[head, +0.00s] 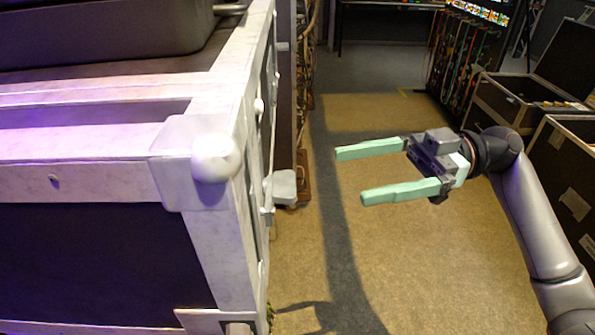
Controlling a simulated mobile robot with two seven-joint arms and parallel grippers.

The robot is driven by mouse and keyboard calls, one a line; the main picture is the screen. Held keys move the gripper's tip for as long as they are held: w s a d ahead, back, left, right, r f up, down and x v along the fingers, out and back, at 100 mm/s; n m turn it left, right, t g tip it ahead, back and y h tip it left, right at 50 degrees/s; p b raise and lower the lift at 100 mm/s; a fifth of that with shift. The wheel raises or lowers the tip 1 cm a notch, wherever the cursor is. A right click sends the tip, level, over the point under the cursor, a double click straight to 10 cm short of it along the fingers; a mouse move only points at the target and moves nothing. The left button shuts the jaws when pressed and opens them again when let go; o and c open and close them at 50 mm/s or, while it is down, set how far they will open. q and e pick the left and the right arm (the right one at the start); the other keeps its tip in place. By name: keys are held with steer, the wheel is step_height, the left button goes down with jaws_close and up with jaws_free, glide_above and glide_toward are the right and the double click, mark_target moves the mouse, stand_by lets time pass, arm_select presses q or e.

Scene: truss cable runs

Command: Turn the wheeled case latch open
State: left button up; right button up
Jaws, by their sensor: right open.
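The wheeled case (100,148) fills the left of the head view, with dark panels, pale worn metal edges and a rounded white corner. A small pale latch (283,187) sticks out from its right-hand side, just past the corner. Most of that side is seen at a steep angle, so the latch's details are hard to make out. My right gripper (350,174) is open and empty, its two green fingers pointing left toward the latch. A clear gap lies between the fingertips and the latch. My left gripper is not in view.
Open dark cases (497,108) stand at the right behind my right arm. Cables (455,62) hang from a rack at the back right. A dark case (110,30) lies on top of the wheeled case. The tan floor (400,260) between is clear.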

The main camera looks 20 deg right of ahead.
mark_target(282, 193)
steer(key=a+p, duration=0.2)
steer(key=a, duration=0.7)
steer(key=shift+w+p, duration=0.3)
steer(key=shift+w, duration=0.1)
steer(key=shift+c, duration=0.2)
steer(key=c, duration=1.3)
steer(key=shift+c, duration=0.2)
